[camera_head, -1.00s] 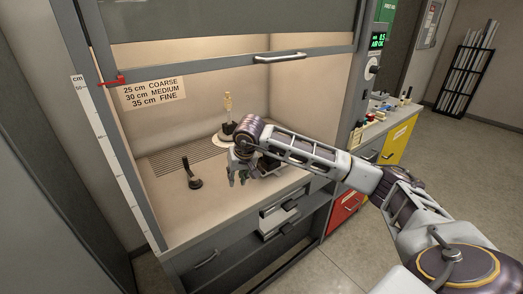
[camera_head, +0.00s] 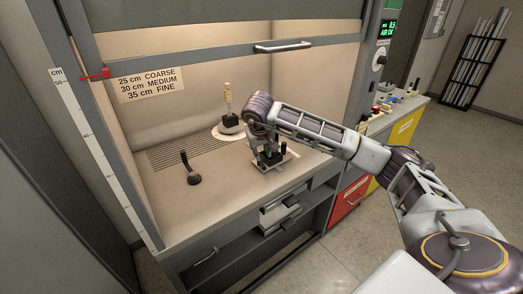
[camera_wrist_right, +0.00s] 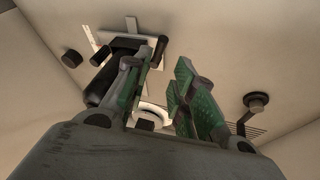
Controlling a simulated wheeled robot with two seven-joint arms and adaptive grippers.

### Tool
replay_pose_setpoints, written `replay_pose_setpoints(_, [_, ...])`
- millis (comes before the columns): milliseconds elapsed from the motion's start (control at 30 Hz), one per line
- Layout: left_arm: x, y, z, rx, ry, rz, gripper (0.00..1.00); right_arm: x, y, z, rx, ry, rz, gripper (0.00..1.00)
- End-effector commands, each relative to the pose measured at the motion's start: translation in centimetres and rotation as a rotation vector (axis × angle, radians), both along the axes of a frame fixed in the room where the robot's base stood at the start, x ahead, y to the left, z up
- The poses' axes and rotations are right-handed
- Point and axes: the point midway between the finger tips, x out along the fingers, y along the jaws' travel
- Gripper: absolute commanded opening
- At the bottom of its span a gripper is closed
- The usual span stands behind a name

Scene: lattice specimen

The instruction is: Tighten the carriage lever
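My right gripper (camera_head: 264,143) is over a dark device, which looks like the carriage (camera_head: 268,158), on a pale cross-shaped base (camera_head: 285,164). In the right wrist view, its green-padded fingers (camera_wrist_right: 167,65) are apart with nothing between them. There the carriage (camera_wrist_right: 106,80) lies behind the left finger, partly hidden. A short black lever (camera_wrist_right: 159,50) stands at its side, close beyond the left fingertip; contact cannot be told. A dark round knob (camera_wrist_right: 72,59) is on the other side. My left gripper is not in view.
A separate upright black lever (camera_head: 190,172) stands on the hood floor at left. A gold-topped item (camera_head: 228,105) on a white round base (camera_head: 224,134) stands behind my gripper.

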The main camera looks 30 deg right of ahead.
Motion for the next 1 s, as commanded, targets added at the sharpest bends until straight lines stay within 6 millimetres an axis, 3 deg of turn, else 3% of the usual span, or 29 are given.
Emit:
replay_pose_setpoints(267, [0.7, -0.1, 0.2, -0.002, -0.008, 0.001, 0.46, 0.7, -0.6, -2.2, 0.001, 0.002, 0.000, 0.26])
replay_pose_setpoints(600, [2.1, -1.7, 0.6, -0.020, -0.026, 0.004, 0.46, 2.1, -1.6, -5.9, 0.002, 0.003, 0.000, 0.26])
replay_pose_setpoints(1000, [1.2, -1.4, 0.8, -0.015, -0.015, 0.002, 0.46, 3.6, -2.8, -10.2, 0.002, 0.002, 0.000, 0.26])
